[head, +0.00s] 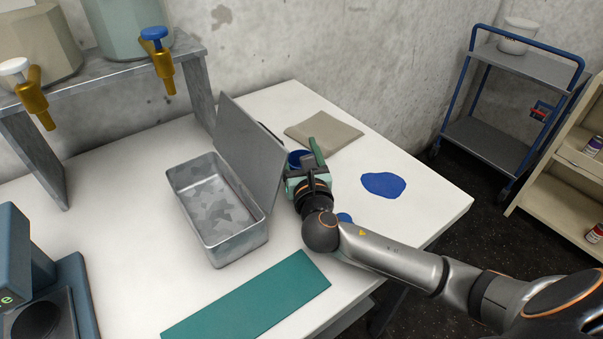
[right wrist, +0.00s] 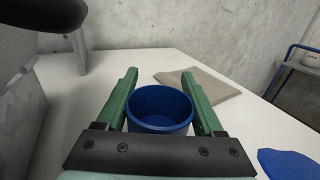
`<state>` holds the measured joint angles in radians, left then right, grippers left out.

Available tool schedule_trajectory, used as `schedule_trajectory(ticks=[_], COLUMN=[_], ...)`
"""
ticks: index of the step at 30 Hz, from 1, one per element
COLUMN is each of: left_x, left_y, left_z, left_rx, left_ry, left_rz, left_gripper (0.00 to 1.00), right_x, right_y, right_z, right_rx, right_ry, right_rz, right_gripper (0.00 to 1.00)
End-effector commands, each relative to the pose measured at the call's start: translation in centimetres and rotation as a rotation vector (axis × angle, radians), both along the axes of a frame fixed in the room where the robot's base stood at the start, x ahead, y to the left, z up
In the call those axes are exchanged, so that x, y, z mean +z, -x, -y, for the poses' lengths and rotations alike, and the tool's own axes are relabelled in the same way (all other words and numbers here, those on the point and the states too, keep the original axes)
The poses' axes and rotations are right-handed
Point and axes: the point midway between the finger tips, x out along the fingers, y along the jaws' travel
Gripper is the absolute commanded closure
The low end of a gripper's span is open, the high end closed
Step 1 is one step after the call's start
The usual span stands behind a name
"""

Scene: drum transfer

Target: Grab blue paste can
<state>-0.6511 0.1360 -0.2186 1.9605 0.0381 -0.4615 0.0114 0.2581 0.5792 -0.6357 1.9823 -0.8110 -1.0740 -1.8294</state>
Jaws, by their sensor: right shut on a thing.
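The blue paste can (right wrist: 160,110) is an open-topped blue cup between the green fingers of my right gripper in the right wrist view. My right gripper (right wrist: 160,88) is shut on it, with one finger along each side. In the head view my right gripper (head: 307,160) is on the white table just right of the metal bin's raised lid. There the can (head: 298,157) shows only partly, mostly hidden by the gripper. I cannot tell whether the can is touching the table. My left gripper is not in view.
An open metal bin (head: 259,236) stands left of my right gripper, its lid (head: 248,150) upright. A folded beige cloth (head: 323,133) lies behind, a flat blue patch (head: 383,184) to the right, and a green mat (head: 250,298) in front. Drums with taps stand on a shelf (head: 95,75) back left.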

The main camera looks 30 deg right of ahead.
Motion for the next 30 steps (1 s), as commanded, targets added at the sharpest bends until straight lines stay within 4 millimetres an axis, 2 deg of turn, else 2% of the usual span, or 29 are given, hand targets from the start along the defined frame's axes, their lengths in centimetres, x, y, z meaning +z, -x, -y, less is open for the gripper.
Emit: schedule_trajectory(ticks=[2, 14, 30], left_x=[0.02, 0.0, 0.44], left_y=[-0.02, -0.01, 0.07], left_z=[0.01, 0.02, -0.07], left_rx=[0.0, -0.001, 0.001], left_ry=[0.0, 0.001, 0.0], left_rz=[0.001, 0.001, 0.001], left_gripper=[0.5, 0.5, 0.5], right_x=[-0.01, -0.03, 0.57], right_y=[0.01, 0.02, -0.24], right_z=[0.01, 0.0, 0.29], right_rx=[0.0, 0.0, 0.0], right_ry=[0.0, 0.001, 0.0], right_rz=[0.0, 0.0, 0.001], right_gripper=[0.49, 0.94, 0.95])
